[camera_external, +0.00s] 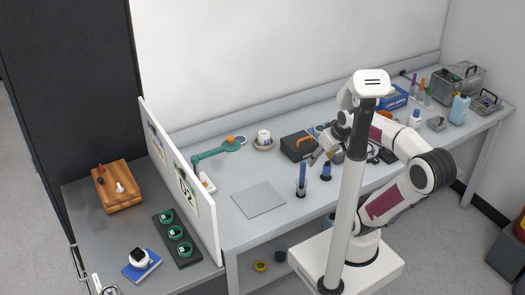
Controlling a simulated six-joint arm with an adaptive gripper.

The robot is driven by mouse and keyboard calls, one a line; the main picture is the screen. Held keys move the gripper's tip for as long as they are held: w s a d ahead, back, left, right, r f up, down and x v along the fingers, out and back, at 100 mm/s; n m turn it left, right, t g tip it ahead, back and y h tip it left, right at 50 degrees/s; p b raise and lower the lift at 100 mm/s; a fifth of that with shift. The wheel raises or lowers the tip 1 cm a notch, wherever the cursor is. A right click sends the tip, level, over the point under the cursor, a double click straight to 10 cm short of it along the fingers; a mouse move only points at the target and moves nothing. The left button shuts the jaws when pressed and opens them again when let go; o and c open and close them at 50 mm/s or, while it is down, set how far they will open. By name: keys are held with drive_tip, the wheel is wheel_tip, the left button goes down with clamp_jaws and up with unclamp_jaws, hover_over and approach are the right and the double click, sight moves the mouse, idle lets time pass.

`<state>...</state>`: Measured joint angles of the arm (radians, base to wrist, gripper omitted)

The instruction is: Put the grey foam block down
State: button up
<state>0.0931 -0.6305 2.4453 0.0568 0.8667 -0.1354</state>
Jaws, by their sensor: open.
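My gripper (318,156) is small in this view, above the middle of the bench near a dark box. It is open, and I see nothing held between its fingers. I cannot make out the grey foam block with certainty; my arm and a white column hide part of the bench behind them. A flat grey square (258,199) lies on the bench to the left of my gripper, with nothing on it.
Blue-topped cylinders (301,181) stand on the bench just below my gripper. A dark box with an orange part (297,146) is close behind it. A white partition (181,180) closes off the left.

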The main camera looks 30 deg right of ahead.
drive_tip(key=shift+s+a+f, duration=0.1)
drive_tip(key=shift+s+a, duration=0.2)
drive_tip(key=shift+s, duration=0.45)
drive_tip(key=shift+s+a, duration=0.3)
drive_tip(key=shift+s, duration=0.45)
idle(0.3)
